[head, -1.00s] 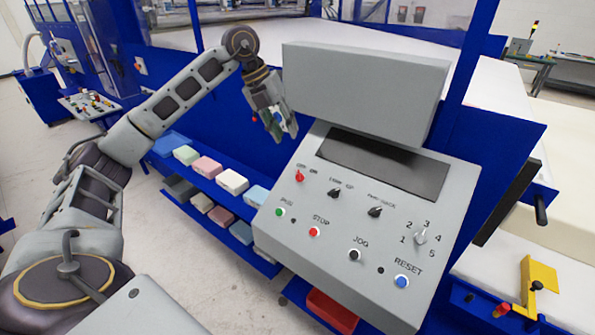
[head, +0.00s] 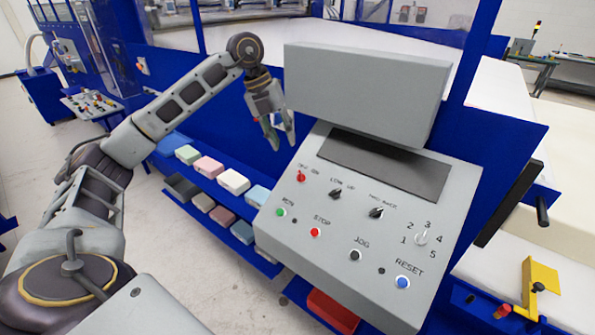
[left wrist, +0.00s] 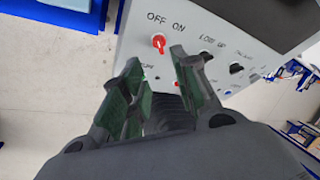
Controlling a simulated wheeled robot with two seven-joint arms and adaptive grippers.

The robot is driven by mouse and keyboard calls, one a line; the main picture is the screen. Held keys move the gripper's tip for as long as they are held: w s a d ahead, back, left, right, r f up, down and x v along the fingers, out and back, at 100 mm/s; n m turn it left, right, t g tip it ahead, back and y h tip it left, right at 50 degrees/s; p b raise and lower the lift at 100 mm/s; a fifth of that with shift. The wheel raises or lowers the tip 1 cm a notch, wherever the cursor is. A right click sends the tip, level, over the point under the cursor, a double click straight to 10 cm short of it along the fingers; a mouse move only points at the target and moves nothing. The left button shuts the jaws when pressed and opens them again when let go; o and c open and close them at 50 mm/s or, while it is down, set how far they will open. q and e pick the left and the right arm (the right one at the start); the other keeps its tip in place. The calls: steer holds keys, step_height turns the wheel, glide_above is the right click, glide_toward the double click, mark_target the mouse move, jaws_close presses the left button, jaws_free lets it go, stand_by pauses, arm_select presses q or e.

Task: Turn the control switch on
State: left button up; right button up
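The control switch is a small red knob (head: 301,176) at the upper left of the grey sloped control panel (head: 335,267), with OFF and ON lettering above it. In the left wrist view the red knob (left wrist: 158,41) sits below the OFF and ON labels, beyond the fingertips. My left gripper (head: 280,146) is open and empty, above and left of the knob and apart from it. Its two green-padded fingers (left wrist: 155,62) spread apart in the left wrist view. My right gripper is not in view.
A grey box (head: 365,92) stands above the panel. Shelves of coloured foam blocks (head: 232,181) are at the left.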

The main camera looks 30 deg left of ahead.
mark_target(299, 174)
arm_select(q)
steer(key=p+x, duration=0.2)
steer(key=x, duration=1)
steer(key=shift+f, duration=0.25)
jaws_close()
